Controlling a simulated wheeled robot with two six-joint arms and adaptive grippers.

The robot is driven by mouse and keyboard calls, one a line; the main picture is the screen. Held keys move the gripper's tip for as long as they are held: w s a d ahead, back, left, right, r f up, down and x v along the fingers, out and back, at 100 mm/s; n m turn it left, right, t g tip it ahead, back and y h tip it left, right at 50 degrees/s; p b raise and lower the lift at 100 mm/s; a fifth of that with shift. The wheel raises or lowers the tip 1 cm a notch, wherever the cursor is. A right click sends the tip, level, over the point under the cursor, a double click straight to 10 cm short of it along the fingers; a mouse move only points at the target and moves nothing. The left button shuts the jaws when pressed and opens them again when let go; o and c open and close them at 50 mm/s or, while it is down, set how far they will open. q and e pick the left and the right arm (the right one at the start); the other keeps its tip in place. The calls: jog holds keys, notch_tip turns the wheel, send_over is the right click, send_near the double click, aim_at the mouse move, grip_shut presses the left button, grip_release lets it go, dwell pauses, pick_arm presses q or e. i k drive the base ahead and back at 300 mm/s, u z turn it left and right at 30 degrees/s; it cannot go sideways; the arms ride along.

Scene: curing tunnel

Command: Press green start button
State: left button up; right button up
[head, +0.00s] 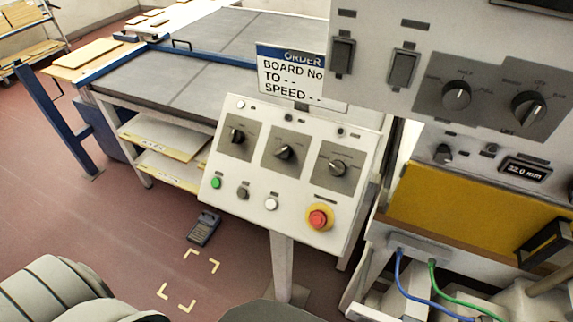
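The green start button (215,183) is at the lower left of a white tilted control panel (305,205) on a post, in the middle of the head view. Beside it in the same row are a grey button (242,193) and a white button (271,203). A red emergency stop (318,218) on a yellow ring sits at the panel's lower right. Nothing touches the green button. A rounded grey part of my body shows at the lower left. Neither gripper can be seen.
An order sign (290,78) stands behind the panel. A grey-topped conveyor table (165,85) is at the back left. A larger machine cabinet (450,60) fills the right. A dark pedal-like box (204,228) lies on the red floor near yellow corner marks (190,280).

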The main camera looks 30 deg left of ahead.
aim_at(216, 183)
jog(key=u, duration=0.35)
jog(key=k, duration=0.5)
jog(key=u, duration=1.3)
jog(key=i, duration=0.7)
jog(key=z, duration=0.6)
